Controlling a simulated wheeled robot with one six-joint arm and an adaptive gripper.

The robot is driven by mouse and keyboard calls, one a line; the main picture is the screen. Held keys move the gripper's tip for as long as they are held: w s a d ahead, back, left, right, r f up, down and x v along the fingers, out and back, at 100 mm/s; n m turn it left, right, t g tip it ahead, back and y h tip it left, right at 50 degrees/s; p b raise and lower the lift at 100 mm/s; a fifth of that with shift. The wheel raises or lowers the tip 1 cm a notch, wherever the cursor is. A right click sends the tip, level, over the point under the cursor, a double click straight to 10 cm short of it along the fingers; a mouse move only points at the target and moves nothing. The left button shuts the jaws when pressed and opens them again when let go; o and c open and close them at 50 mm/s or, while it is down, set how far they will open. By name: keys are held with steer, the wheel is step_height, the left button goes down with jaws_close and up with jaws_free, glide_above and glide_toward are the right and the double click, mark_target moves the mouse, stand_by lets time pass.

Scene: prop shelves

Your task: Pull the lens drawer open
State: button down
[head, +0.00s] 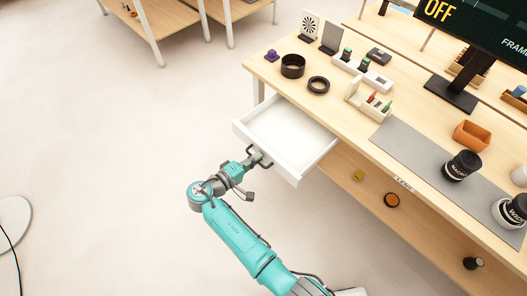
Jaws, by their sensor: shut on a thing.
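The white drawer (287,133) stands pulled out from under the front edge of the wooden table. Its inside looks empty. My gripper (262,158) is at the drawer's front, shut on the handle there. The handle itself is mostly hidden by my gripper's fingers. A small label reading "LENS" (404,185) is on the table's front edge, to the right of the drawer.
The tabletop (270,72) holds black rings (292,66), small chart stands, a white block with knobs (362,72), a grey mat (420,160), an orange bin (471,136) and black lenses (462,166). A lower shelf (370,185) holds small items.

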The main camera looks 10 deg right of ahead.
steer(key=shift+s+a, duration=0.1)
steer(key=shift+a, duration=0.05)
steer(key=c, duration=1.5)
jaws_free()
steer(key=v, duration=1.2)
